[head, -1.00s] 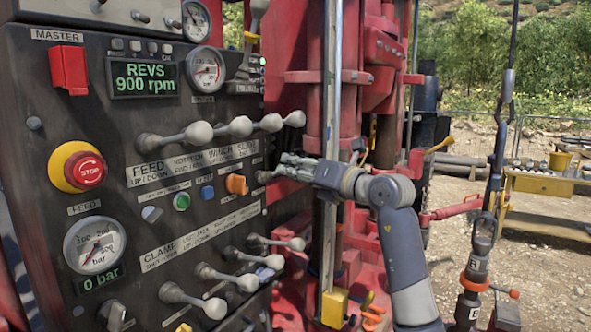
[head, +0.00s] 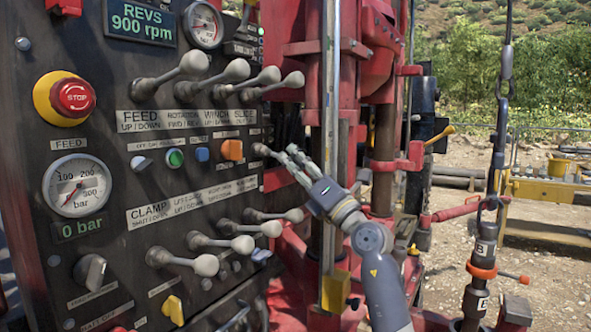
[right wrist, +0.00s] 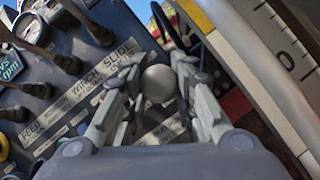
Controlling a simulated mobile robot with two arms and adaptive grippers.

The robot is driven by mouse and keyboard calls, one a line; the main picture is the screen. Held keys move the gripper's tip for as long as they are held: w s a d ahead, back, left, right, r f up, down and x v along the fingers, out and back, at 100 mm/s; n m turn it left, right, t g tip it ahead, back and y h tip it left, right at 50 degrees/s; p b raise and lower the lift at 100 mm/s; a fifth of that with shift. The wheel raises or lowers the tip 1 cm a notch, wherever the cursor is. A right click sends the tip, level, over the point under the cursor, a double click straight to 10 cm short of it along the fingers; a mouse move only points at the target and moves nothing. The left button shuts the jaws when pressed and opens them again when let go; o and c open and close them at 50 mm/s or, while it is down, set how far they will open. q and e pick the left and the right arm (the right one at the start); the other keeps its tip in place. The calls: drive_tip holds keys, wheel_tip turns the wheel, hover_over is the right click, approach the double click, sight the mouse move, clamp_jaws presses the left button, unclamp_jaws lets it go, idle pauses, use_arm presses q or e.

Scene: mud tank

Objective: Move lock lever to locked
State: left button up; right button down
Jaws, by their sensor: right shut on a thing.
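My right gripper (head: 279,152) is at the right edge of the dark control panel (head: 150,105). Its fingers close around a short lever with a pale round knob (head: 261,149). In the right wrist view the knob (right wrist: 158,84) sits between the two fingers of the gripper (right wrist: 156,88). The fingers hide part of the lever, and I cannot read a lock label on it. My left gripper is not in view.
Rows of ball-ended levers stick out above (head: 235,70) and below (head: 240,245) the held knob. An orange switch (head: 232,150) is just left of it. A red emergency stop (head: 72,97) is at the left. Red machine columns (head: 384,150) stand close behind my right arm.

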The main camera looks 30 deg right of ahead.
drive_tip(key=shift+w+a+f+p, duration=0.15)
drive_tip(key=shift+w+f, duration=0.05)
drive_tip(key=shift+f, duration=0.45)
drive_tip(key=shift+w+a+f+p, duration=0.1)
drive_tip(key=shift+w+f+p, duration=0.1)
drive_tip(key=shift+f, duration=0.6)
drive_tip(key=c, duration=1.3)
unclamp_jaws()
drive_tip(key=shift+s+d, duration=0.1)
drive_tip(key=shift+r, duration=0.25)
drive_tip(key=v, duration=1.2)
